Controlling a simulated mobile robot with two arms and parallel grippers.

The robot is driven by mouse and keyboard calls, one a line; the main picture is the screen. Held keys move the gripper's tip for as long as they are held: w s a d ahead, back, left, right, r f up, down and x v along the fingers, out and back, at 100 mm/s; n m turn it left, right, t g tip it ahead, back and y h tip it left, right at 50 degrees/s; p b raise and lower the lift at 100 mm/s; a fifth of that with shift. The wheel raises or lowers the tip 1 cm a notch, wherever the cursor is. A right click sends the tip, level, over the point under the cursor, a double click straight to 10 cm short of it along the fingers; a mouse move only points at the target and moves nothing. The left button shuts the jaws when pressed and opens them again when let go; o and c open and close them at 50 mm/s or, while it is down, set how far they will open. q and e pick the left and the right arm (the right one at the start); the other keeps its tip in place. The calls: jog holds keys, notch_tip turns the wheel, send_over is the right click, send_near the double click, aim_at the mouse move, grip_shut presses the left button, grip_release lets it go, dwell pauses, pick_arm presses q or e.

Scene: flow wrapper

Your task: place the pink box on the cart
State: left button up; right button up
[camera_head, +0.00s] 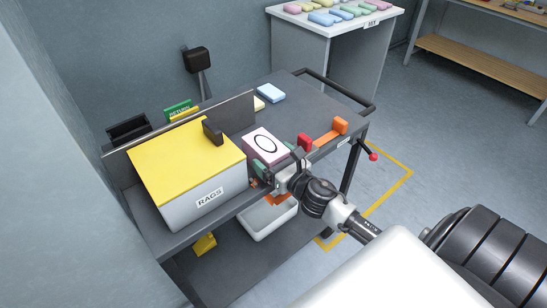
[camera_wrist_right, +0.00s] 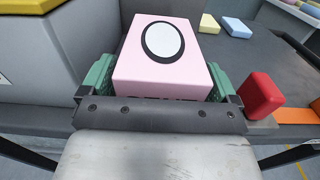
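The pink box (camera_head: 266,146), with a black-ringed white oval on top, is at the cart's (camera_head: 283,114) dark top, beside the yellow-lidded bin. It appears to rest on the surface, but its underside is hidden. My right gripper (camera_head: 267,172) reaches it from the near side. In the right wrist view, the green fingers of this gripper (camera_wrist_right: 163,88) lie close against both sides of the pink box (camera_wrist_right: 165,72), with no clear gap, so it looks shut on the box. My left gripper is not in view.
The yellow-lidded RAGS bin (camera_head: 190,165) stands close left of the box. A blue block (camera_head: 270,92) lies farther back on clear cart top. A white table (camera_head: 345,45) with coloured blocks stands behind.

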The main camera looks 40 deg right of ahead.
jog(key=shift+o, duration=0.6)
jog(key=shift+r, duration=0.15)
jog(key=shift+s, duration=0.2)
jog(key=s+b, duration=0.2)
jog(key=s, duration=0.9)
jog(key=s+d+f+m+g+h, duration=0.1)
jog(key=s+f+m+g, duration=0.2)
jog(key=f+m, duration=0.55)
jog(key=s+d+f+m+g+h, duration=0.1)
jog(key=s+f+m+g, duration=0.2)
jog(key=f, duration=1)
jog(key=s+f+m+g+h, duration=0.1)
jog(key=s+f+m+g, duration=0.1)
jog(key=f+m, duration=0.7)
jog(key=s+a+f+m+g, duration=0.3)
jog(key=s+f, duration=0.3)
jog(key=s, duration=0.2)
jog(key=s+a+f+m+g+y, duration=0.1)
jog(key=s+a+f+m+g, duration=0.2)
jog(key=s+f+m, duration=0.3)
jog(key=s+a+f+m+g, duration=0.3)
jog(key=s+a+f+m, duration=0.1)
jog(key=s+f, duration=0.4)
jog(key=shift+s+a+f+m+y, duration=0.2)
jog(key=shift+s+m+y, duration=0.3)
jog(key=shift+s, duration=0.4)
